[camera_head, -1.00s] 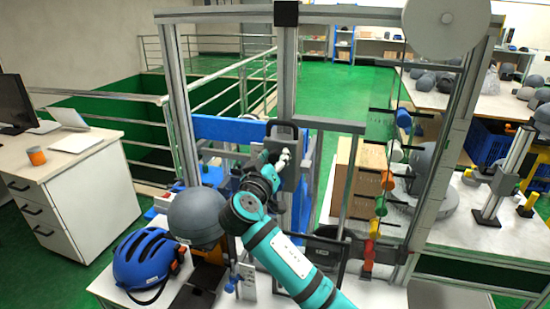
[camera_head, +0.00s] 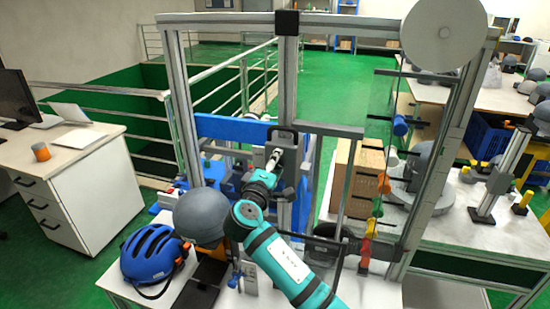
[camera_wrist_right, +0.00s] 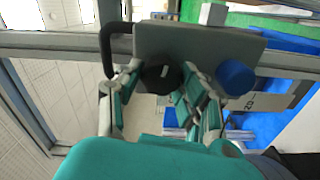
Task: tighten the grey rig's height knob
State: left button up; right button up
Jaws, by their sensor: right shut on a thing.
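The grey rig (camera_head: 287,60) is a tall metal frame in the middle of the head view. A dark carriage (camera_head: 289,150) sits on its upright; in the wrist view it is a grey plate (camera_wrist_right: 205,45) with a black handle at its left. A round black knob (camera_wrist_right: 160,77) projects from the plate. My right gripper (camera_head: 272,160) is at the carriage. In the wrist view its fingers (camera_wrist_right: 158,88) lie on either side of the black knob, shut on it. A blue knob (camera_wrist_right: 236,77) is just right of the fingers. The left gripper is out of view.
A grey headform (camera_head: 201,215) and a blue helmet (camera_head: 152,257) are left of my arm. Coloured knobs (camera_head: 384,183) line a cord at the right. A smaller stand (camera_head: 505,175) is on the right table. A desk (camera_head: 70,170) stands at far left.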

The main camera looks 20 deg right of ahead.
jog(key=shift+r+n+p, duration=0.1)
jog(key=shift+n+p, duration=0.5)
jog(key=shift+n, duration=0.5)
jog(key=o, duration=1.1)
jog(key=shift+o, duration=0.2)
jog(key=v, duration=1.2)
